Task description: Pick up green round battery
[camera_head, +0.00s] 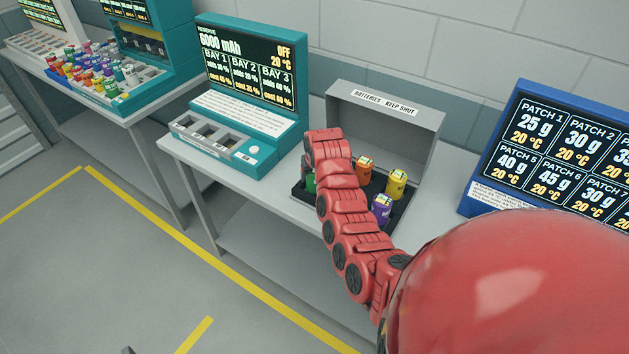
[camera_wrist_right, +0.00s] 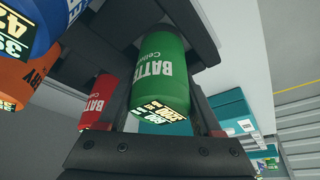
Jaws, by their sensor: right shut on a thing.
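The green round battery (camera_wrist_right: 160,65) sits between the two fingers of my right gripper (camera_wrist_right: 165,85) in the right wrist view, with its lettered side and labelled end showing. The gripper is shut on it. In the head view only a sliver of the green battery (camera_head: 310,183) shows beside my right arm, at the left side of the open battery box (camera_head: 385,128). The arm hides the gripper there. I cannot tell whether the battery is clear of its seat. My left gripper is not in view.
Orange (camera_head: 364,171), yellow (camera_head: 396,184) and purple (camera_head: 382,209) batteries stand in the box; a red battery (camera_wrist_right: 98,101) is close beside my gripper. The lid stands open behind. A teal bay station (camera_head: 250,105) is left, a blue patch panel (camera_head: 510,130) right.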

